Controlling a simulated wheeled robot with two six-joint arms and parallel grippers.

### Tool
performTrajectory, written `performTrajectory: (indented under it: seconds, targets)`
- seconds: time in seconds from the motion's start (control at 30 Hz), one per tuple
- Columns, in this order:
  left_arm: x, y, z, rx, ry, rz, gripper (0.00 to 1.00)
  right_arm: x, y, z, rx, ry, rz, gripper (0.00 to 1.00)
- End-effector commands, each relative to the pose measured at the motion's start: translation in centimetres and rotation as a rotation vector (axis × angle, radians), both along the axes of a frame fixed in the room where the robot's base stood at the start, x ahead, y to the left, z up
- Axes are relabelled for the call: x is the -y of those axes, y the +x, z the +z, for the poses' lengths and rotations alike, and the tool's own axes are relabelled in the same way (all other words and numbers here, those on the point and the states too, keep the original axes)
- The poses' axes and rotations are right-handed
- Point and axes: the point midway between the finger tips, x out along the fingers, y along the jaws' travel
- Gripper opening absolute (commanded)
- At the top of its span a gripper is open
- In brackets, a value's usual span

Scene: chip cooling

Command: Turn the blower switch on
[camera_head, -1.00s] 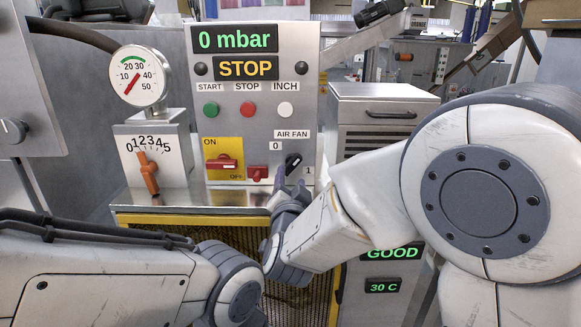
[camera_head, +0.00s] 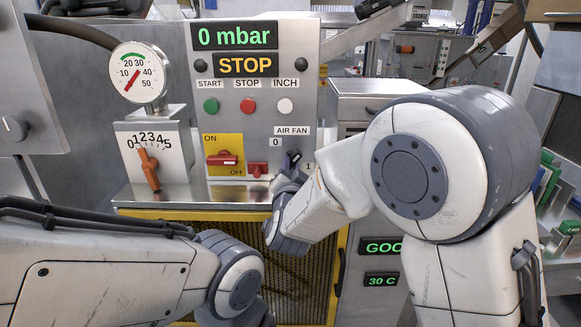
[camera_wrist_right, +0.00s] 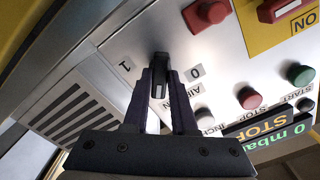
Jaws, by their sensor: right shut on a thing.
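The blower switch is the black AIR FAN knob (camera_head: 294,158) on the grey panel, between the marks 0 and 1. In the right wrist view the knob (camera_wrist_right: 160,66) sits between the two dark fingers of my right gripper (camera_wrist_right: 161,80). The right gripper (camera_head: 288,172) is shut on it, and its fingers hide part of it in the head view. In the wrist view the knob lies roughly midway between 0 and 1; its exact setting is hard to tell. My left arm comes in at lower left, its gripper out of view.
A red rotary switch (camera_head: 222,160) on a yellow plate and a smaller red switch (camera_head: 258,169) are left of the knob. START, STOP and INCH buttons are above it. A metal ledge (camera_head: 190,196) runs below. A pressure gauge (camera_head: 136,73) stands at left.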

Motion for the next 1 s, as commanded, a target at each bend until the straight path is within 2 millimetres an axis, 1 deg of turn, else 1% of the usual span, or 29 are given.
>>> performTrajectory:
  seconds: [0.17,0.27,0.47,0.8,1.0]
  targets:
    - [0.0,0.0,-0.8,0.000,0.000,0.000,0.50,0.0,0.0,-0.1,0.002,0.026,0.004,0.00]
    - [0.0,0.0,-1.6,0.000,0.000,0.000,0.50,0.0,0.0,-0.3,0.002,0.063,0.004,0.00]
    - [0.0,0.0,-4.4,0.000,0.000,0.000,0.50,0.0,0.0,-0.5,0.004,0.195,0.003,0.00]
    - [0.0,0.0,-9.8,0.000,0.000,0.000,0.50,0.0,0.0,-0.6,0.004,0.505,0.004,0.00]
    - [0.0,0.0,-12.2,0.000,0.000,0.000,0.50,0.0,0.0,-0.4,0.003,0.670,0.004,0.00]
